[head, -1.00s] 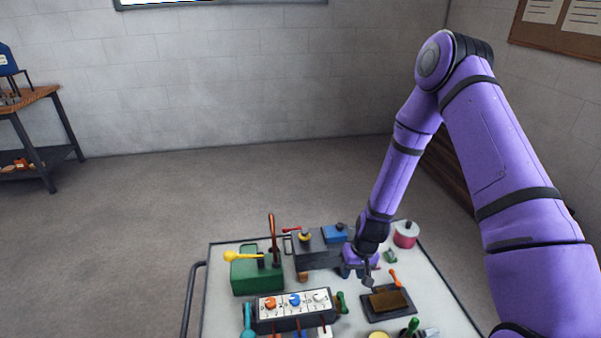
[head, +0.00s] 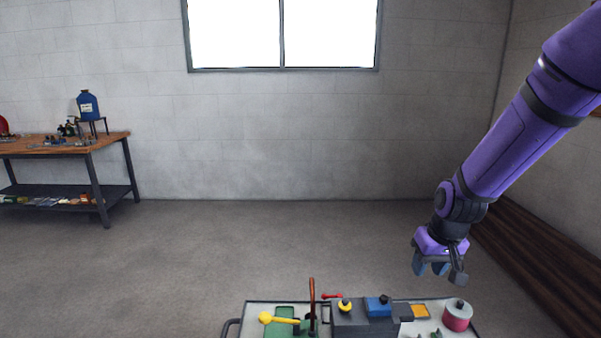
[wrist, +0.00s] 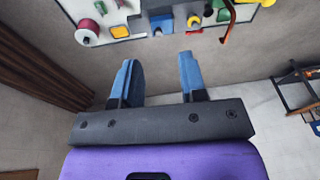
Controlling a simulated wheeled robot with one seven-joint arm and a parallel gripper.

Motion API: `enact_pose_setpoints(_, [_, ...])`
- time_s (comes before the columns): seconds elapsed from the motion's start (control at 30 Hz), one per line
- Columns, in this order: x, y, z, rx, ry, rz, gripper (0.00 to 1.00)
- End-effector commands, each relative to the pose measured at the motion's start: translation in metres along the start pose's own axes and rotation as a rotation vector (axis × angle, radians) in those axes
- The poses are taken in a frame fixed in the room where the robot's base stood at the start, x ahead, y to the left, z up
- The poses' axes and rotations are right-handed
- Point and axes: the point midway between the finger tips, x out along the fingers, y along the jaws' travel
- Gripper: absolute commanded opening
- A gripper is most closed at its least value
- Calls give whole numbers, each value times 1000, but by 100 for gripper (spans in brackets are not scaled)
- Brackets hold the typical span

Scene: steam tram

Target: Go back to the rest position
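My gripper (head: 431,268) hangs from my purple arm at the right of the head view, above and beyond the tabletop (head: 257,318). Its two blue fingers also show in the wrist view (wrist: 160,82); they are apart with nothing between them. The tabletop appears at the top of the wrist view, away from the fingers.
A wooden workbench (head: 60,147) with a blue bottle (head: 88,105) stands at the left by the wall. A dark slatted bench (head: 540,262) runs along the right wall. A bright window (head: 284,35) is in the back wall. The floor between is clear.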

Motion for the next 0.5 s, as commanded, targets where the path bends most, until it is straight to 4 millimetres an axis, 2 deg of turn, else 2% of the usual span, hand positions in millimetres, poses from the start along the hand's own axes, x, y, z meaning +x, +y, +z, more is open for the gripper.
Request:
enact_pose_setpoints(0.03, [-19,-1,2,-3,18,8,39])
enact_pose_setpoints(0.1, [-40,-2,7,-3,34,16,39])
enact_pose_setpoints(0.27, [-87,-4,23,-6,70,35,39])
enact_pose_setpoints(0.5, [-150,-7,57,-1,123,58,39])
